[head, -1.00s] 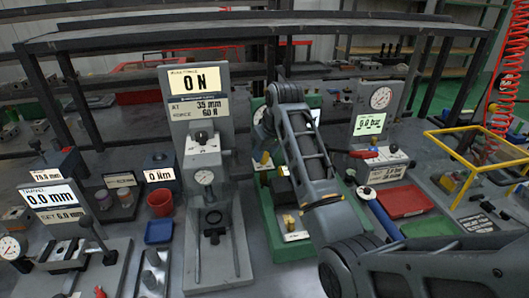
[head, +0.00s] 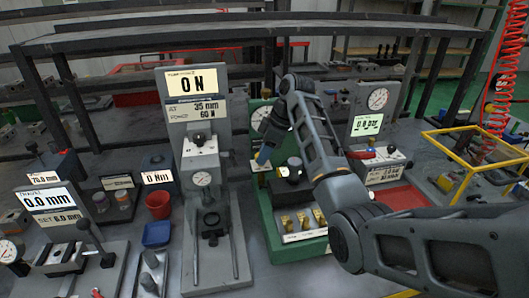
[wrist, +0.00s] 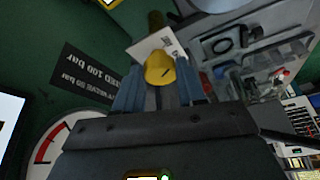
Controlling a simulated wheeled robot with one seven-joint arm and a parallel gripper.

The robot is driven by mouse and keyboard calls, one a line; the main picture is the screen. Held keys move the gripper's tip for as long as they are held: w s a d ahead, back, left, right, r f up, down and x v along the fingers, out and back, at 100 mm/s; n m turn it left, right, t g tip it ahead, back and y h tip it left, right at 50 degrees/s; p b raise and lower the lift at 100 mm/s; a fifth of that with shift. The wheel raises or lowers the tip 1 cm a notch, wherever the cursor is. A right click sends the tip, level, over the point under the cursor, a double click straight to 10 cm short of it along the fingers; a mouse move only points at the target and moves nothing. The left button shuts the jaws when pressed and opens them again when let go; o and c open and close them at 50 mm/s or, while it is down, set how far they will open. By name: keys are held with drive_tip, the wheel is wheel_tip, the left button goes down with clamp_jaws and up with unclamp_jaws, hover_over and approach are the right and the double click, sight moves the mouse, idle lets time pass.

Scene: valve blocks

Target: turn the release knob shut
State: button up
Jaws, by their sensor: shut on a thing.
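In the head view, my gripper (head: 264,153) is at the upper part of the green stand (head: 268,232), and the fingers largely hide the knob there. A white tag (wrist: 150,44) lies behind the knob. A dark placard (wrist: 82,77) with white lettering, including "100 bar", is to its left.
A round gauge (wrist: 62,142) is close at the lower left in the wrist view. A grey press (head: 202,180) stands left of the green stand. Several brass fittings (head: 302,220) sit at the stand's front. A red tray (head: 405,198) and a yellow frame (head: 470,150) are to the right.

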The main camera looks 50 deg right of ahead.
drive_tip(key=shift+n, duration=0.6)
drive_tip(key=o, duration=1.1)
drive_tip(key=shift+c, duration=0.2)
drive_tip(key=shift+d, duration=0.1)
drive_tip(key=v, duration=0.7)
drive_tip(key=shift+d+r, duration=0.2)
drive_tip(key=shift+r, duration=0.15)
drive_tip(key=shift+s, duration=0.1)
